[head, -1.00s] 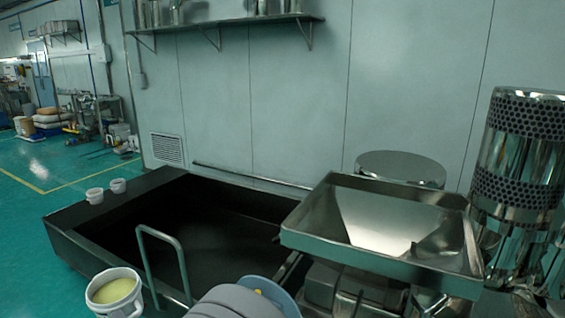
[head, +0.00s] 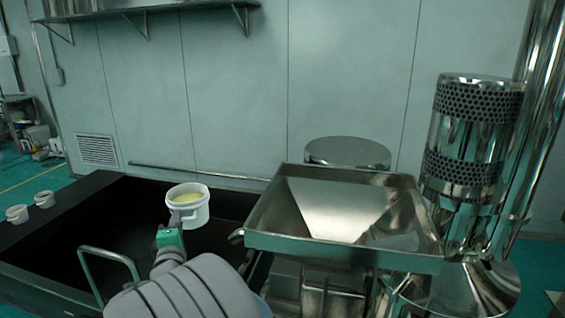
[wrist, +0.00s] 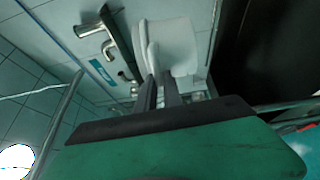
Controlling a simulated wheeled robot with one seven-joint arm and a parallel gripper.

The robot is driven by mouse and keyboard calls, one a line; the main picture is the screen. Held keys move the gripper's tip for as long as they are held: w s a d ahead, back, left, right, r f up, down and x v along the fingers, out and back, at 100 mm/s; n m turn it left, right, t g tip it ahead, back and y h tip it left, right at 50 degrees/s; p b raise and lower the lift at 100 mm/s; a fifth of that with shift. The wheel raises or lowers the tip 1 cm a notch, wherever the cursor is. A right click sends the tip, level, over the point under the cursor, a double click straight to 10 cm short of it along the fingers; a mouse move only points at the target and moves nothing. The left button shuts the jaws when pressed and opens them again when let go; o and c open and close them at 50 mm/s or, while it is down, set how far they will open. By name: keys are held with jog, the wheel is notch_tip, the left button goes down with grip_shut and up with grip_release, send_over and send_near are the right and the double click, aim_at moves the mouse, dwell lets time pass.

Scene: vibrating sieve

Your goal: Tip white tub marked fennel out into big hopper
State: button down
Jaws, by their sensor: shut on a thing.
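A white tub (head: 188,214) with pale yellow contents is held upright by my gripper (head: 178,222), to the left of the big hopper. In the wrist view the tub (wrist: 178,48) shows as a white shape at the tips of my gripper's fingers (wrist: 160,88). The fingers are shut on it. No fennel marking can be read on it. The big hopper (head: 262,238) is a wide steel funnel, open at the top, in the middle right of the head view. The tub is apart from its left rim and over the dark basin.
Two small white tubs (head: 17,214) (head: 44,199) stand on the left edge of the dark basin (head: 75,215). A metal handrail (head: 108,252) rises at the near left. A perforated steel cylinder (head: 470,135) stands right of the hopper, and a round steel lid (head: 347,152) is behind it.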

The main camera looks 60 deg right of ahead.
jog(key=s+d+r+m+g+h+p, duration=0.1)
jog(key=s+d+r+m+g+h, duration=0.15)
jog(key=s+d+r+g, duration=0.4)
jog(key=s+d+r+m+g+h, duration=0.2)
jog(key=s+d+m+g, duration=0.15)
jog(key=s+d, duration=0.6)
jog(key=s+d+r+m+g, duration=0.2)
jog(key=s+d+g, duration=0.1)
jog(key=s, duration=0.4)
jog(key=s+d+r+m+g+p, duration=0.1)
jog(key=s+d+r+m+g, duration=0.1)
jog(key=s, duration=0.6)
jog(key=shift+s+d+r+m+g+y, duration=0.25)
jog(key=shift+d+r+m+g+y, duration=0.2)
jog(key=shift+d+g, duration=0.45)
jog(key=shift+d+f+m+b, duration=0.1)
jog(key=shift+f+m+b, duration=0.15)
jog(key=shift+b, duration=0.15)
jog(key=shift+m+b, duration=0.5)
jog(key=shift+b, duration=0.25)
jog(key=shift+m+b, duration=2)
jog(key=shift+b, duration=0.6)
jog(key=shift+r, duration=0.2)
